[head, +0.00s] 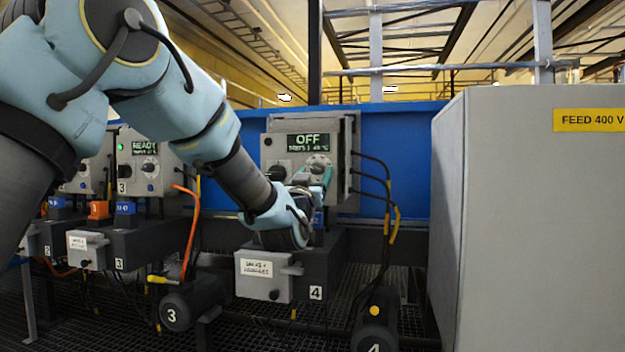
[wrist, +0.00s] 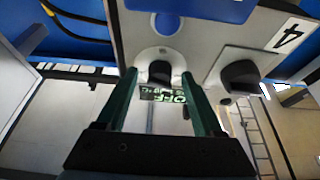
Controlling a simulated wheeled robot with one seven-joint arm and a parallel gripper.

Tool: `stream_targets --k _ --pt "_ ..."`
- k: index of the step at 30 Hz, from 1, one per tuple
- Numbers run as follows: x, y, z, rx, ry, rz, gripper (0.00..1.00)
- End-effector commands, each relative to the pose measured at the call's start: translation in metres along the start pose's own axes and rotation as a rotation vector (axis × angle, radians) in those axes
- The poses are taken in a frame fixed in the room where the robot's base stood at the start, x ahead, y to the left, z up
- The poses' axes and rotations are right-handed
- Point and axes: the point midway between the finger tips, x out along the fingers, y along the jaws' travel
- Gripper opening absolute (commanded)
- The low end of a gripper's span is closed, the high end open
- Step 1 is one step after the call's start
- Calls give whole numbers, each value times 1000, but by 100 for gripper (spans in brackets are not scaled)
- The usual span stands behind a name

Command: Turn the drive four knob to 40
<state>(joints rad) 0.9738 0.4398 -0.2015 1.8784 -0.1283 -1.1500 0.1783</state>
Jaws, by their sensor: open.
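The drive four box (head: 351,150) is a grey panel on the blue beam, with a display (head: 308,142) reading OFF and a small line below, hard to read. My gripper (head: 318,178) is open in front of the panel's right-hand part. In the wrist view, which is turned over, my two green fingers (wrist: 158,75) stand either side of a black knob (wrist: 160,72) on a round pale dial. Contact cannot be told. A second, larger black knob (wrist: 240,76) is outside the fingers; it shows at the panel's left in the head view (head: 278,173). The knob's setting is not readable.
A label 4 (wrist: 290,35) is beside the larger knob. Black cables (head: 372,160) hang right of the box. A big grey cabinet (head: 545,200) marked FEED 400 V fills the right. Drive three's box (head: 150,160), reading READY, is left, with an orange cable (head: 193,215).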

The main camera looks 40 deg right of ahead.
Motion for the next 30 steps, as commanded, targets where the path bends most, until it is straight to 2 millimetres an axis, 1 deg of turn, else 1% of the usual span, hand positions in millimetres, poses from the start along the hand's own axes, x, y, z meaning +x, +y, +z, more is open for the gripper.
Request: stream_targets --k 2,5,12,15,18,22,30 --pt "-6 0 -1 0 0 0 69" --pt "-20 0 -1 0 -2 1 69" --pt "-68 1 0 1 -4 2 69" --pt "-85 0 0 0 -2 1 69" --pt "-97 0 0 -1 -1 1 69" --pt "-105 0 0 -1 -1 0 69" --pt "-107 0 0 -1 0 0 69"
